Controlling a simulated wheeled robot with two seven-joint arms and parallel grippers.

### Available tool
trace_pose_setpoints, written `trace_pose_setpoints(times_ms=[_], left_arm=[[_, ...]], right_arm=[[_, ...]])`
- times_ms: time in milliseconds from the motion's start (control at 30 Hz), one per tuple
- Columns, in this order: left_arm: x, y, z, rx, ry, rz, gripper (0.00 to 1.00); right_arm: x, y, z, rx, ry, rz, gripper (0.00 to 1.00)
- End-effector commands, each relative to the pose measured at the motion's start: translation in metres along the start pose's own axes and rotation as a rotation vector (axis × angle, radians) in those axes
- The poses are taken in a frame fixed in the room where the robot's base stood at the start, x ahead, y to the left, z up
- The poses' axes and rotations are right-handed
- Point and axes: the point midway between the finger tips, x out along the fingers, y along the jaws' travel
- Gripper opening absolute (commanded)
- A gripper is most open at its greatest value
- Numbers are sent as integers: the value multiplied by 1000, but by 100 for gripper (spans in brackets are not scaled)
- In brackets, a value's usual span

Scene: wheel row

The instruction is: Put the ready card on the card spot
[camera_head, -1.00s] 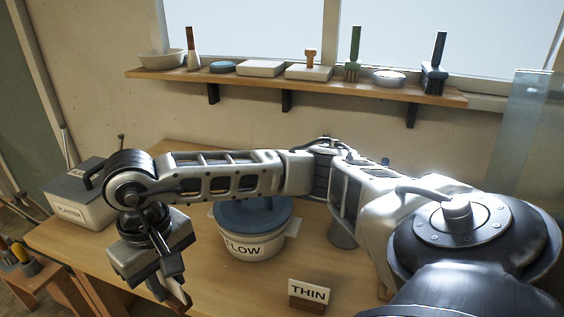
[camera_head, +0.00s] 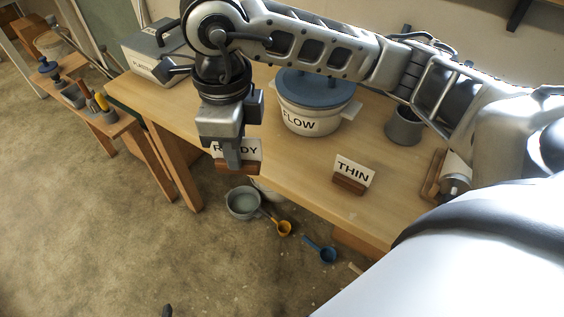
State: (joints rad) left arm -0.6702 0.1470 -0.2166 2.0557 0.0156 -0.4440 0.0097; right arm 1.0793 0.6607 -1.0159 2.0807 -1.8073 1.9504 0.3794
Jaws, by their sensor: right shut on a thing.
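The ready card (camera_head: 250,149) is a white sign reading "READY" on a small wooden base. My right gripper (camera_head: 233,158) comes down from above and is shut on it, its fingers covering the middle letters. The card appears near the table's front edge; I cannot tell whether its base touches the table. A second card, "THIN" (camera_head: 353,172), stands on its own wooden base to the right. No marked card spot can be made out. My left gripper is not in view.
A plaster box (camera_head: 150,58) is at the back left and a grey cup (camera_head: 404,128) at the right. A bowl (camera_head: 243,202) and scoops lie low, beyond the table edge. Bare tabletop surrounds the THIN card.

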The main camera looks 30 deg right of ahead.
Motion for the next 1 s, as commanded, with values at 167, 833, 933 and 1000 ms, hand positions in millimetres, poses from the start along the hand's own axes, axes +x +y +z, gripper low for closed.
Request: trace_pose_setpoints(times_ms=[167,833,933,1000], left_arm=[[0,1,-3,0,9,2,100],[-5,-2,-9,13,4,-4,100],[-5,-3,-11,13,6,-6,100],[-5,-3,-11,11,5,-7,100]], right_arm=[[-3,7,3,331,-3,-2,2],[51,-84,-45,502,6,-2,2],[68,-96,-51,500,3,-3,2],[76,-102,-54,498,1,-4,2]])
